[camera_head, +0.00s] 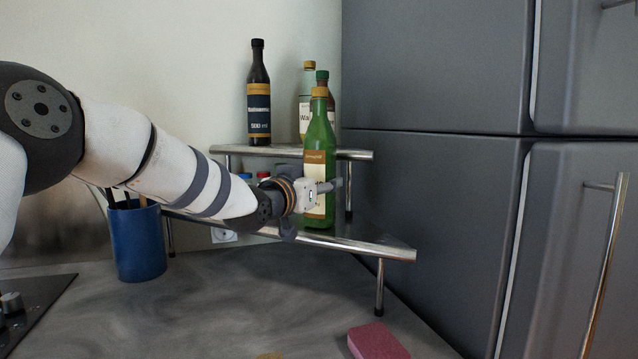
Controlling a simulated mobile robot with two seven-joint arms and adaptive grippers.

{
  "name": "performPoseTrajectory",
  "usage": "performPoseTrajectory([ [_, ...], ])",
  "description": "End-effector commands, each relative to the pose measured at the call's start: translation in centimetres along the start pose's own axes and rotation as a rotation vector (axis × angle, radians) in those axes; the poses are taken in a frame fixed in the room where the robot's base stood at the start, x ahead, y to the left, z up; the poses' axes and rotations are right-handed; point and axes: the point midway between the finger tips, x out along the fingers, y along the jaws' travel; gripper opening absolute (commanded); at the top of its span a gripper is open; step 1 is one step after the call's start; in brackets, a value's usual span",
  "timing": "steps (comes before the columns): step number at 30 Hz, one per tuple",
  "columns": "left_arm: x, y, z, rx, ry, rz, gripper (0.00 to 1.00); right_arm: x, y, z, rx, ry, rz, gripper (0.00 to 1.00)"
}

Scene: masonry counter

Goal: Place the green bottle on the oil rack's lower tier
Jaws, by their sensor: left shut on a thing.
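The green bottle (321,138) is upright, with a yellow cap and a tan label. My left gripper (325,187), its arm coming in from the left, is shut around the bottle's lower half and hides part of its label. The oil rack has an upper tier (354,154) and a lower tier (390,248) with metal rails. The bottle's base is at the lower tier, behind its front rail; I cannot tell whether it touches the shelf. My right gripper is out of view.
Small capped jars (263,176) stand behind my arm. A blue utensil cup (139,245), a pink sponge (377,342) and a grey refrigerator (436,80) are nearby.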

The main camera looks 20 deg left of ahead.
Motion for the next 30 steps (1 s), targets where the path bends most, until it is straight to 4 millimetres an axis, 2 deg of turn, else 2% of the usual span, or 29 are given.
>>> performPoseTrajectory([
  [1,-0.1,0.0,-0.2,0.000,0.007,0.000,0.00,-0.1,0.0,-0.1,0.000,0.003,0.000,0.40],
  [2,-0.1,0.0,0.0,0.000,0.001,0.000,0.55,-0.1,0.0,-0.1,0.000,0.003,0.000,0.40],
  [3,-0.1,0.0,0.0,0.000,0.001,0.000,0.64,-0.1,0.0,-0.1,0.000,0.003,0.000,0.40],
  [4,-0.1,0.0,0.0,0.000,0.001,0.000,0.68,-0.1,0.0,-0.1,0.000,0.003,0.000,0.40],
  [14,0.0,0.0,-0.2,0.000,0.000,0.000,0.68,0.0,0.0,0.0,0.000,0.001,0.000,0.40],
  [16,-0.9,0.0,-0.3,0.001,0.001,0.000,0.68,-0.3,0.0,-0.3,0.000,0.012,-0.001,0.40],
  [20,-3.8,0.0,-0.8,0.001,0.007,0.000,0.68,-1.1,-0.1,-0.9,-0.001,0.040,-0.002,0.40],
  [27,-9.6,0.0,-0.2,-0.001,0.000,0.000,0.68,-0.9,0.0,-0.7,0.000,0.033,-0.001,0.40],
  [30,-11.1,0.0,-0.1,0.000,0.000,0.000,0.68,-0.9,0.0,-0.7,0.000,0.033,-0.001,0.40],
])
